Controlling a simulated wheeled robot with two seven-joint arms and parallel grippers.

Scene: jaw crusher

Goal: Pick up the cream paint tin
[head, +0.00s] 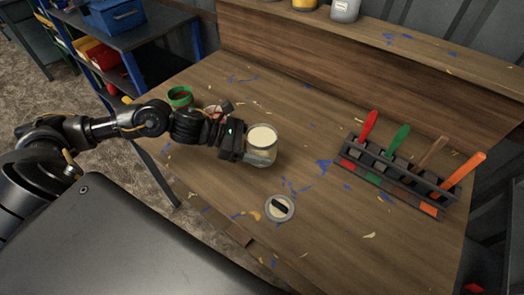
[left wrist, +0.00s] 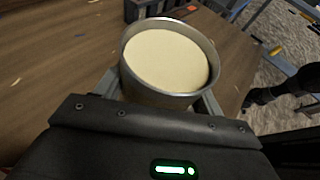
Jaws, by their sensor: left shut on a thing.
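The cream paint tin (head: 262,137) is an open metal tin full of cream paint, upright at the middle of the wooden table. Its full rim and paint surface show in the left wrist view (left wrist: 168,60). My left gripper (head: 259,158) is shut on the tin, its fingers on either side of the wall, reaching in from the left. I cannot tell whether the tin's base touches the table. My right gripper is not in view.
A green-rimmed tin (head: 180,97) and a red paint tin (head: 213,110) stand behind my left arm. A round disc with a dark bar (head: 279,208) lies in front. A brush rack (head: 395,178) with several coloured handles stands right. The shelf (head: 400,50) runs along the back.

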